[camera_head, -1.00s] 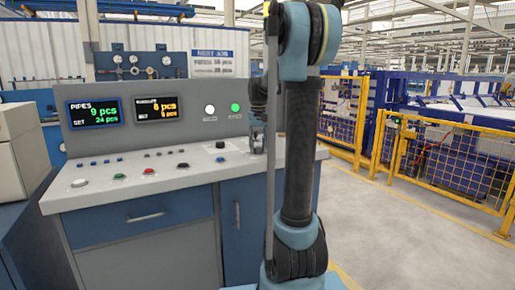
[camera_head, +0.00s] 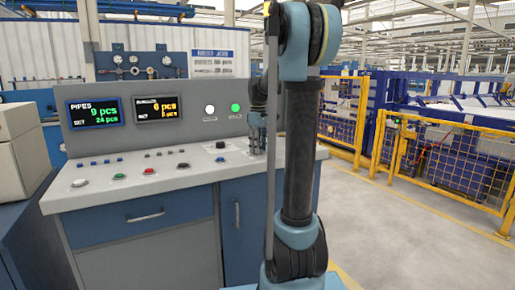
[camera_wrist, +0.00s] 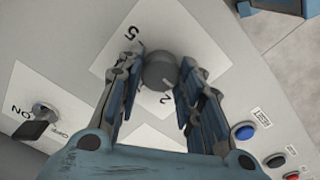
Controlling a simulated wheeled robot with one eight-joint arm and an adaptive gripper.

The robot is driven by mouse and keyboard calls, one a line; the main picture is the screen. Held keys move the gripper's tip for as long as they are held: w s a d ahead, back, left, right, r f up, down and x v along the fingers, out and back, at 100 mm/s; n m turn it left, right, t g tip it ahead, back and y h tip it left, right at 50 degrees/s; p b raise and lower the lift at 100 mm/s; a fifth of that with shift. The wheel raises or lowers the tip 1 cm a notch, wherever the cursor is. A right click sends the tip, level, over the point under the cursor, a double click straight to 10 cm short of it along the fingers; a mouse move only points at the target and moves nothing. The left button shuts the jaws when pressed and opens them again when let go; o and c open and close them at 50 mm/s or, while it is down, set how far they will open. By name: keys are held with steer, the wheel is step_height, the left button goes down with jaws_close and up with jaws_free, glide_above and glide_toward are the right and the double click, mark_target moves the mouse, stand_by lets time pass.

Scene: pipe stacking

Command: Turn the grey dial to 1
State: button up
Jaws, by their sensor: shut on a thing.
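The round grey dial (camera_wrist: 160,71) sits on a white plate (camera_wrist: 120,45) printed with numbers. In the wrist view the figures 5 and 2 show; other figures are hidden by my fingers. A pale line on the dial points roughly towards the 2. My gripper (camera_wrist: 158,82) is shut on the dial, one finger on each side. In the head view my gripper (camera_head: 256,141) points down at the right end of the console top, and the dial cannot be made out there.
The console (camera_head: 130,195) carries two displays (camera_head: 94,112) and several buttons. Yellow fencing (camera_head: 440,170) stands right.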

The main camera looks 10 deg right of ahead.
steer(key=shift+w+n, duration=0.2)
steer(key=shift+n, duration=0.5)
steer(key=o, duration=1.1)
steer(key=shift+c, duration=0.2)
steer(key=shift+s, duration=0.1)
steer(key=shift+r, duration=0.1)
step_height(320, 180, up, 12)
